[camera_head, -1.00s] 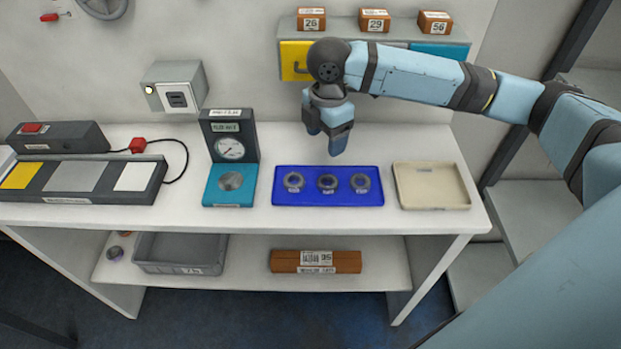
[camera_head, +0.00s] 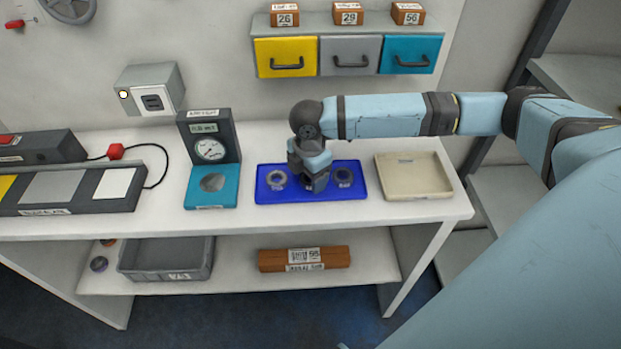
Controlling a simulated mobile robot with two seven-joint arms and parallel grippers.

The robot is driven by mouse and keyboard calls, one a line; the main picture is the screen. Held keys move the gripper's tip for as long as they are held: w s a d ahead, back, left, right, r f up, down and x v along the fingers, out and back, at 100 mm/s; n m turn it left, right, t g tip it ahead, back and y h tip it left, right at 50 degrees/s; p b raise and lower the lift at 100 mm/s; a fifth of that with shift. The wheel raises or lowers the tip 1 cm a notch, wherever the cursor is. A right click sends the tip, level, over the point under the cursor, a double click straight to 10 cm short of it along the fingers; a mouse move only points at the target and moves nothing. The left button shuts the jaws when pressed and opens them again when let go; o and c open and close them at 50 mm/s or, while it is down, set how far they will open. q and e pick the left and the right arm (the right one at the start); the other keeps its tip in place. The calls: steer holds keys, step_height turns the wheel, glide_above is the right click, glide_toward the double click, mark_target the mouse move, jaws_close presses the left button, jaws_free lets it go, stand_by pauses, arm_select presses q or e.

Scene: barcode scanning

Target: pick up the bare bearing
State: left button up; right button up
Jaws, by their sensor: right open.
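A blue tray (camera_head: 262,197) on the white bench holds three small dark ring-shaped bearings in a row. The left bearing (camera_head: 276,180) and the right bearing (camera_head: 344,177) show, each with a pale label in front of it. The middle bearing is mostly hidden behind my right gripper (camera_head: 314,187). This gripper points down over the middle of the tray and is open, with its fingertips low at the middle bearing. I cannot tell from here whether the fingers touch it, nor which bearing is the bare one. My left gripper is not in view.
A teal dial gauge stand (camera_head: 212,188) is left of the tray and an empty beige tray (camera_head: 412,180) is right of it. A dark panel with coloured pads (camera_head: 55,187) lies far left. Drawers (camera_head: 348,55) hang behind. A grey bin (camera_head: 165,260) sits on the lower shelf.

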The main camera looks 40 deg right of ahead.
steer(key=shift+f, duration=0.2)
steer(key=c, duration=0.8)
steer(key=shift+o, duration=0.2)
steer(key=shift+r, duration=0.15)
